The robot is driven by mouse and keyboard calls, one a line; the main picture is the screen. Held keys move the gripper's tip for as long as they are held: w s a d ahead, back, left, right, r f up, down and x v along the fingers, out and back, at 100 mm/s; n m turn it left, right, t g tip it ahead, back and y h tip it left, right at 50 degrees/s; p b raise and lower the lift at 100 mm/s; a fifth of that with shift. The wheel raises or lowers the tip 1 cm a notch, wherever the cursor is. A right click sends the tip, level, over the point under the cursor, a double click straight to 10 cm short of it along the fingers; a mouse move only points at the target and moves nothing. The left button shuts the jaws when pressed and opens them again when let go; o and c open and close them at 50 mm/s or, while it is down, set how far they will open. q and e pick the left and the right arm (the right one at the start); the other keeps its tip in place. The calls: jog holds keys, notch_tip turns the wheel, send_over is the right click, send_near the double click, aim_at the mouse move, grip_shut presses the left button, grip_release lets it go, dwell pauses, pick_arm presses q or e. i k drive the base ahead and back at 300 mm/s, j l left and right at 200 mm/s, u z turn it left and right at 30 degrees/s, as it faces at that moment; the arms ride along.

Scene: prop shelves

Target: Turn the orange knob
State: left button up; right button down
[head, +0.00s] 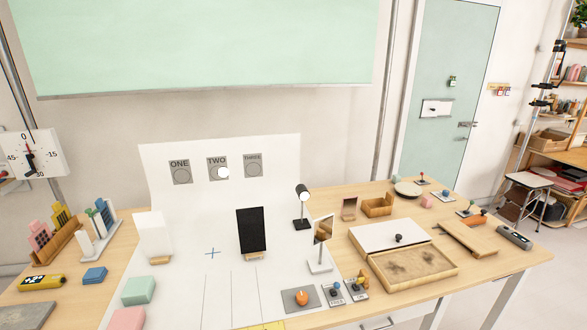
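An orange round knob (302,297) sits on a dark grey square plate (313,303) near the front edge of the table, at the lower middle of the head view. A small dark mark shows on its top. Neither of my grippers shows in this view, so nothing is near the knob.
Two small lever boxes (356,288) stand just right of the knob's plate. A mirror on a stand (322,241) and a wooden tray (411,272) are behind and to the right. A white sheet (190,285) with pastel blocks (138,290) lies to the left.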

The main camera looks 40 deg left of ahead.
aim_at(302, 296)
jog(key=u, duration=1.2)
